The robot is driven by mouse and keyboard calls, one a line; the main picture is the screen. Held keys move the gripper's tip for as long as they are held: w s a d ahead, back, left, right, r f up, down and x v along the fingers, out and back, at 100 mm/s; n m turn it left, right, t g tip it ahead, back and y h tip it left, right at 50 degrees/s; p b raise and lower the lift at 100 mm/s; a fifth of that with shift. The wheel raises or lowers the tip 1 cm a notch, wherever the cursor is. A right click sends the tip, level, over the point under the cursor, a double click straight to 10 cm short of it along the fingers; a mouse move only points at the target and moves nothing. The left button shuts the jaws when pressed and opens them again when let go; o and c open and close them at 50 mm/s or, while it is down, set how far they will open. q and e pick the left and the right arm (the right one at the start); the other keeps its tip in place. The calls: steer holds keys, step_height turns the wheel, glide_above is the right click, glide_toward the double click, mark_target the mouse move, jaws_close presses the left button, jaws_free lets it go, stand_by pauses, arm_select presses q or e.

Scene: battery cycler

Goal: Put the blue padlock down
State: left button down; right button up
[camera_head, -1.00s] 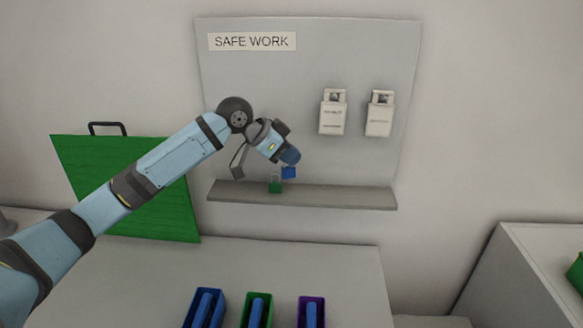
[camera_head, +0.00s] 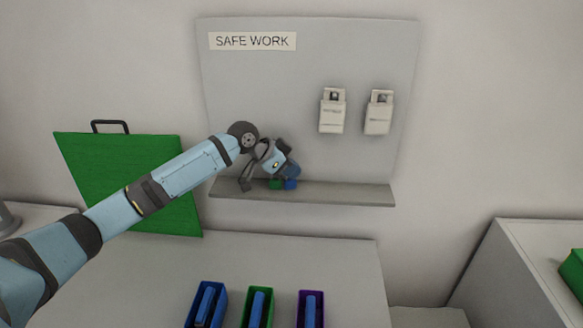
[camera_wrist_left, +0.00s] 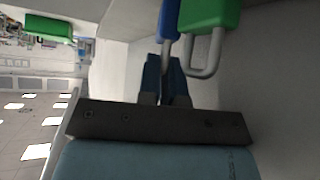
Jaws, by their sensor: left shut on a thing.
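The blue padlock (camera_head: 291,184) is at the grey shelf (camera_head: 345,195) under the SAFE WORK board, just right of the green padlock (camera_head: 275,184). My left gripper (camera_head: 287,174) is over it, pointing down. In the left wrist view my left gripper (camera_wrist_left: 166,78) is shut on the shackle of the blue padlock (camera_wrist_left: 168,20). The green padlock (camera_wrist_left: 210,14) is beside it, with its grey shackle in view. The blue padlock looks to be at shelf level; I cannot tell whether it bears on the shelf. My right gripper is not in view.
Two white tag packs (camera_head: 333,110) hang on the grey board (camera_head: 300,60). The right part of the shelf is clear. Blue, green and purple trays (camera_head: 311,300) with blue items stand on the table below. A green panel (camera_head: 130,180) leans at the left.

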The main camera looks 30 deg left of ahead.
arm_select(q)
steer(key=shift+f, duration=0.15)
steer(key=c, duration=1.3)
jaws_free()
steer(key=shift+s+a+r, duration=0.1)
steer(key=shift+a+r, duration=0.05)
steer(key=shift+r, duration=0.15)
steer(key=b+v, duration=0.2)
steer(key=v, duration=0.9)
steer(key=shift+s+r, duration=0.15)
steer(key=shift+r, duration=0.1)
steer(key=shift+a, duration=0.1)
